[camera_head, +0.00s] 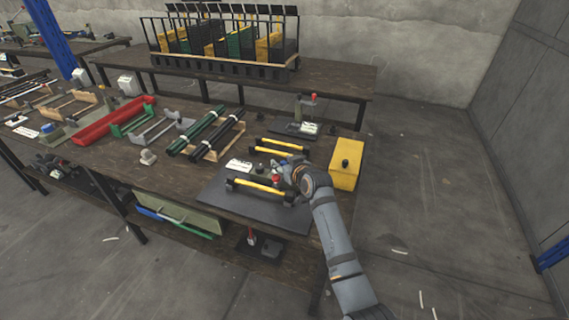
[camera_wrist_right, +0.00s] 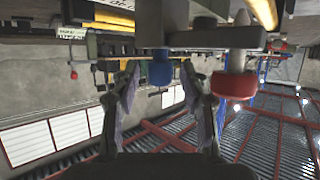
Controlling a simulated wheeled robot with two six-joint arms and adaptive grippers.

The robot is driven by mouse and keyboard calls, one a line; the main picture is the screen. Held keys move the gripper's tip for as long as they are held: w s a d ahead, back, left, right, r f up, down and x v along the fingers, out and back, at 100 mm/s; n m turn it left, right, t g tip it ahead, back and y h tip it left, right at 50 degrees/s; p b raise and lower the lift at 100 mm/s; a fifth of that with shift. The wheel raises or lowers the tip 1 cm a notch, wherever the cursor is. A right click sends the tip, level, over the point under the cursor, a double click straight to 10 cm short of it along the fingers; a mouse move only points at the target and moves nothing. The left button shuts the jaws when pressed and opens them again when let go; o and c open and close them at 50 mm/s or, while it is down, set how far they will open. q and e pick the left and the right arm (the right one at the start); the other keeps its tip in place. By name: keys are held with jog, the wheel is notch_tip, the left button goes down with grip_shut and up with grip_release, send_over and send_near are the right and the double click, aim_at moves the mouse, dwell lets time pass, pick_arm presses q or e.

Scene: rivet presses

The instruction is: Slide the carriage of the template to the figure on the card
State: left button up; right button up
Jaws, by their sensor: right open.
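The template, a fixture with a yellow bar (camera_head: 258,187) between black ends, lies on a dark mat (camera_head: 226,207) on the bench. A red knob (camera_head: 276,178) stands on it; it also shows in the right wrist view (camera_wrist_right: 228,84). A blue knob (camera_wrist_right: 160,70) hangs from the metal bar in the wrist view; I cannot tell which part is the carriage. A white card (camera_head: 238,165) lies behind the template, its figure too small to read. My right gripper (camera_head: 284,173) is at the template's right end. Its fingers (camera_wrist_right: 160,100) are apart, with the blue knob between or beyond them; contact is unclear. My left gripper is not in view.
A yellow box (camera_head: 346,165) with a black knob stands right of the gripper. More yellow-barred pieces (camera_head: 280,146) lie behind. Green and black tubes (camera_head: 198,134) and a red channel (camera_head: 108,121) lie to the left. The mat's front left is clear.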

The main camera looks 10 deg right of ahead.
jog(key=v, duration=1.2)
